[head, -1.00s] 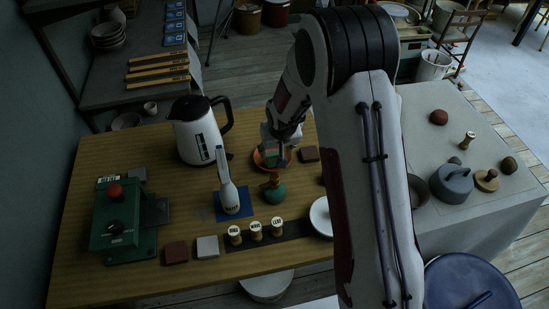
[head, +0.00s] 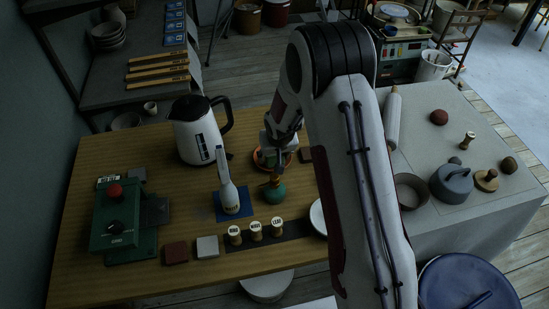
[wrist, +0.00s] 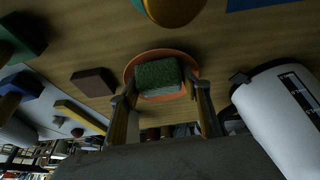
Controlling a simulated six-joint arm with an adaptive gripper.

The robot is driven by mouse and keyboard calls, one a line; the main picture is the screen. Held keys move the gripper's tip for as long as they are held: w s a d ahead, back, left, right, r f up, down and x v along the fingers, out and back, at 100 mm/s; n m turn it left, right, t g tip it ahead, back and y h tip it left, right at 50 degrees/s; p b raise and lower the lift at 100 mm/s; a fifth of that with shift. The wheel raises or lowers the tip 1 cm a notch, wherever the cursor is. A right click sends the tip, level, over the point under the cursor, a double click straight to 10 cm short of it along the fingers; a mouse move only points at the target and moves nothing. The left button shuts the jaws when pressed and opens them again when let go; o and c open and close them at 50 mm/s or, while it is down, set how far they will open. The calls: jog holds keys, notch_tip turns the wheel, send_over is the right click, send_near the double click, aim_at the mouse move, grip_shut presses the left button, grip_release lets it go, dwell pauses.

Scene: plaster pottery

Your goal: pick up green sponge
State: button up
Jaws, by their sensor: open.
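The green sponge (wrist: 158,75) is a dark green block with a pale lower layer. It lies on an orange saucer (wrist: 129,74) in the wrist view. My gripper (wrist: 160,88) is open, its two fingers on either side of the sponge's near edge, with nothing visibly held. Whether the fingers touch the sponge or saucer I cannot tell. In the head view my gripper (head: 276,152) is over the orange saucer (head: 258,162) on the wooden table, and it hides much of the sponge.
A teal and orange vase (head: 275,190) stands just in front of the saucer. A white kettle (head: 197,135) is to the left and a brown block (wrist: 94,81) is close by. A white bottle-like tool (head: 228,192) stands on a blue mat.

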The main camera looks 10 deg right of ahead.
dwell(0.5)
jog(key=c, duration=0.5)
jog(key=shift+r, duration=0.1)
jog(key=shift+r, duration=4.9)
